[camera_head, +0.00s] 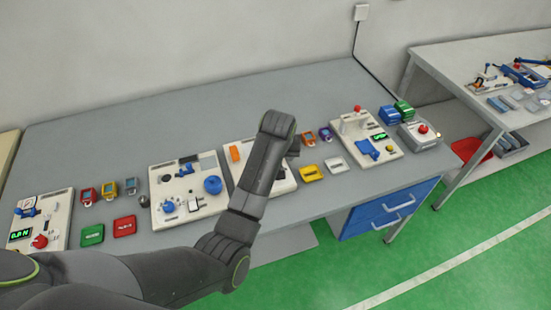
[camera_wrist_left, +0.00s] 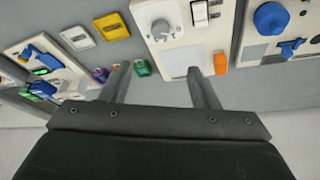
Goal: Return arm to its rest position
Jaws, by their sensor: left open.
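My left arm (camera_head: 265,165) comes in from the left and reaches over the middle of the grey bench (camera_head: 300,95). Its dark forearm hides part of a white panel (camera_head: 285,188) and most of my left gripper in the head view. In the left wrist view my left gripper (camera_wrist_left: 157,72) is open, its two fingers well apart with nothing between them. Beyond the fingertips lies the white panel with a grey knob (camera_wrist_left: 160,30). An orange block (camera_wrist_left: 220,63) is by the right finger, and a green item (camera_wrist_left: 142,68) is by the left finger. My right gripper is not in view.
A white panel with a blue round knob (camera_head: 212,185) is left of my arm. A panel with a red-topped post (camera_head: 357,108) and a grey box with a red button (camera_head: 423,128) stand right. Blue drawers (camera_head: 390,208) are under the bench. A second bench (camera_head: 480,45) is at right.

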